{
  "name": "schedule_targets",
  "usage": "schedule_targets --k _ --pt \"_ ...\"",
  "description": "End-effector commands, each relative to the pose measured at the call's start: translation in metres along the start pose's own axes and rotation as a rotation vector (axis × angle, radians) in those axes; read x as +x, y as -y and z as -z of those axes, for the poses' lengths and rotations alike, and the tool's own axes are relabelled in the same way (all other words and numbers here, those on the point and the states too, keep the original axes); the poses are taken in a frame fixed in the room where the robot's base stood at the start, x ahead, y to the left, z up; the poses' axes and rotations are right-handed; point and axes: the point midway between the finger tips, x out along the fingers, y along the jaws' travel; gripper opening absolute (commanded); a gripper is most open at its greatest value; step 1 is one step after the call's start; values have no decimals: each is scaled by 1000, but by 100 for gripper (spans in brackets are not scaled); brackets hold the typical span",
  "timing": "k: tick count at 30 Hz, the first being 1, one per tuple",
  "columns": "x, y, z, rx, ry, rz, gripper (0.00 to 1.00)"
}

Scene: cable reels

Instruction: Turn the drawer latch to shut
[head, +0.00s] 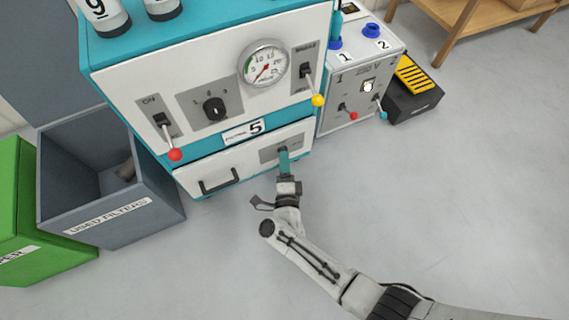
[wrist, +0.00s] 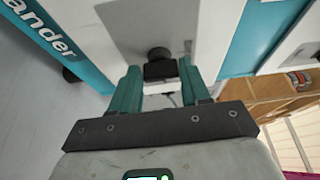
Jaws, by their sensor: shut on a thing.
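The drawer (head: 240,160) is the white lower front of the teal cabinet, with a dark handle (head: 220,180) at its left. The drawer latch sits on a grey plate (head: 270,153) at the drawer's right; my fingers mostly hide it in the head view. In the wrist view the latch (wrist: 160,68) is a dark knob with a black block, between the fingertips. My gripper (head: 284,156) reaches the drawer front from below right. Its teal fingers, also in the wrist view (wrist: 160,76), are shut on the latch. I cannot tell which way the latch is turned.
Above the drawer are a gauge (head: 262,63), a rotary knob (head: 214,108), a red-tipped lever (head: 174,154) and a yellow-tipped lever (head: 318,100). A grey used-filters bin (head: 140,215) stands left, a numbered unit (head: 350,75) right. The floor in front is clear.

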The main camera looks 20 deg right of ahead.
Motion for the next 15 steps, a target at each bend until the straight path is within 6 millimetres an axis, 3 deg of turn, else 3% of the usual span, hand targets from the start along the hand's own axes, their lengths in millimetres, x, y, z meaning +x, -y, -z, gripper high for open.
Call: schedule_targets --k 7,8,15 --pt "-1 -1 0 -3 3 -2 16" --pt "-1 -1 -1 -3 3 -2 48" --pt "0 -1 0 -1 2 -1 71"
